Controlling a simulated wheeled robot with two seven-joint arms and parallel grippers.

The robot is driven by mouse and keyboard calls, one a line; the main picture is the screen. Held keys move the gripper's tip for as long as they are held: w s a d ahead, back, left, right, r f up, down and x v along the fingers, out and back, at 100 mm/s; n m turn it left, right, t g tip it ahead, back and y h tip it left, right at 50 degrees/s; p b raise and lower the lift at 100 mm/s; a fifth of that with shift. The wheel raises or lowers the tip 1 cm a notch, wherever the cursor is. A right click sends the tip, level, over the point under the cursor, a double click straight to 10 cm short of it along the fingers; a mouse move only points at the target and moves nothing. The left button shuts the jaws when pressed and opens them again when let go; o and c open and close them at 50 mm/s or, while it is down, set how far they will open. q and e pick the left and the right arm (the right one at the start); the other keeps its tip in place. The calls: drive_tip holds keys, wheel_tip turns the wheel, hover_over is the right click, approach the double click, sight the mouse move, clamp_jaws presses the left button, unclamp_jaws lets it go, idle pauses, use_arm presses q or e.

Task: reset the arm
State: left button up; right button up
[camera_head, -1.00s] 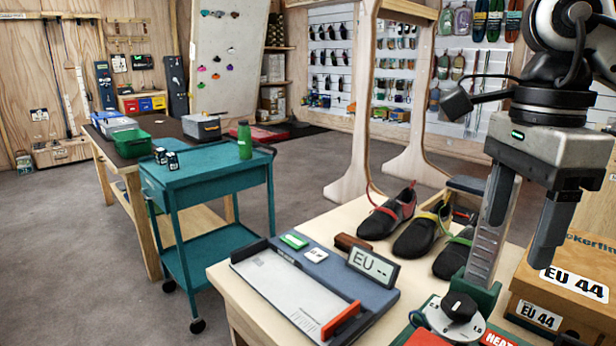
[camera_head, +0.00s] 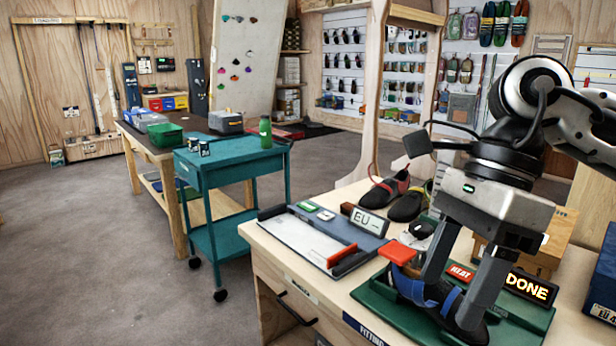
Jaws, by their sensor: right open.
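My right gripper (camera_head: 450,303) is open, pointing down at the right front of the bench. Its fingers stand at a dark climbing shoe with a blue strap (camera_head: 446,301), which sits on the green heating station (camera_head: 375,298). The fingers hide part of the shoe, and I cannot tell whether they touch it. A lit sign (camera_head: 531,287) beside it reads DONE. My left gripper is not in view.
The foot-measuring device (camera_head: 300,240) with its EU display (camera_head: 369,221) lies left of the station. Dark shoes (camera_head: 383,191) stand behind it. A wooden box (camera_head: 558,240) and a blue box (camera_head: 603,275) stand at right. A teal cart (camera_head: 228,163) stands farther left.

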drive_tip(key=s+a+m+g+y, duration=0.3)
drive_tip(key=a+y, duration=0.4)
drive_tip(key=a, duration=0.1)
drive_tip(key=s+a+m+g+y, duration=0.2)
drive_tip(key=a+g+y, duration=0.1)
drive_tip(key=a+y, duration=0.5)
drive_tip(key=w+d+f+m+t+y, duration=0.1)
drive_tip(key=w+f+m+t, duration=0.25)
drive_tip(key=m+t, duration=0.85)
drive_tip(key=w+d+f+m+t+y, duration=0.15)
drive_tip(key=w+m+t, duration=0.35)
drive_tip(key=m+t, duration=0.6)
drive_tip(key=w+d+f+m+t+h, duration=0.1)
drive_tip(key=d+f+m+h, duration=0.2)
drive_tip(key=f+m+h, duration=0.3)
drive_tip(key=w+d+f+m+t+h, duration=0.1)
drive_tip(key=d+f+m+t+h, duration=0.1)
drive_tip(key=f+m+h, duration=0.5)
drive_tip(key=s+d+f+m+g+h, duration=0.2)
drive_tip(key=s+d+f+m+g, duration=0.1)
drive_tip(key=f, duration=0.7)
drive_tip(key=s+d+f+m+g+h, duration=0.3)
drive_tip(key=s+f+m, duration=0.4)
drive_tip(key=s+f, duration=0.3)
drive_tip(key=shift+s+d+m+g, duration=0.15)
drive_tip(key=shift+d+m+g, duration=0.25)
drive_tip(key=shift+d+g, duration=0.45)
drive_tip(key=shift+d+t, duration=0.15)
drive_tip(key=shift+t, duration=0.1)
